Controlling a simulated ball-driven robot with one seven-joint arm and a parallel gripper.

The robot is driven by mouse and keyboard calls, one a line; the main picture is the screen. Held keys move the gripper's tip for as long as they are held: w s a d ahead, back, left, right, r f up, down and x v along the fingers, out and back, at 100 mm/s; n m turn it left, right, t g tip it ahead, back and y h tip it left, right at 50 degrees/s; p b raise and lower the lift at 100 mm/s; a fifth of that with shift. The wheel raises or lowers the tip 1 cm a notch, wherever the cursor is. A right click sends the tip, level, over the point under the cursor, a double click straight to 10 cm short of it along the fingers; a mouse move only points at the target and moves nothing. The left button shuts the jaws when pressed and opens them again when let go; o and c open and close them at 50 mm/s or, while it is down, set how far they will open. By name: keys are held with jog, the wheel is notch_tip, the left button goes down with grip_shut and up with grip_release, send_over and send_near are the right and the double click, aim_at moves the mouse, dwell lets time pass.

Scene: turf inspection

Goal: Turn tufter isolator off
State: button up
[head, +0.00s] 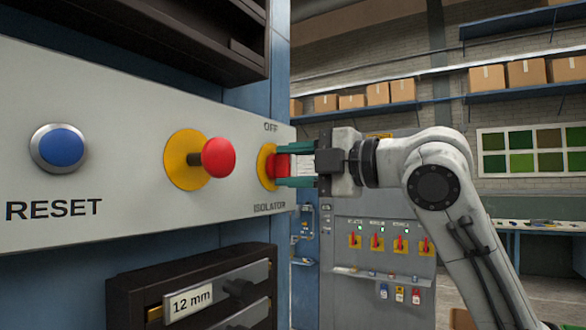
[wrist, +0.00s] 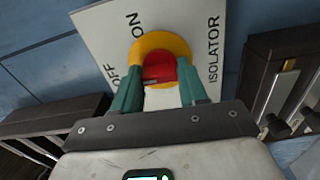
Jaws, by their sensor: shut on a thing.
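The isolator is a red knob (head: 283,166) on a yellow disc (head: 264,160) at the right end of the pale control panel (head: 120,90). OFF is printed above it and ISOLATOR below it in the head view. The wrist view shows the red knob (wrist: 158,71), the yellow disc (wrist: 147,43) and the words OFF, ON and ISOLATOR around it. My gripper (head: 285,165) has its green fingers on both sides of the knob, shut on it; the wrist view shows the fingers (wrist: 159,84) too. The fingers hide part of the knob, and I cannot tell exactly which mark it points to.
A red mushroom button (head: 218,157) on a yellow disc and a blue RESET button (head: 59,147) sit left of the isolator. A dark drawer rack (head: 130,290) labelled 12 mm juts out below. A grey cabinet (head: 385,265) with several red switches stands behind my arm.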

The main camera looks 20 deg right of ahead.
jog(key=shift+f+n, duration=0.1)
jog(key=shift+n, duration=0.3)
jog(key=o, duration=1.1)
jog(key=shift+c, duration=0.2)
jog(key=b+v, duration=0.1)
jog(key=v, duration=1)
jog(key=shift+b, duration=0.4)
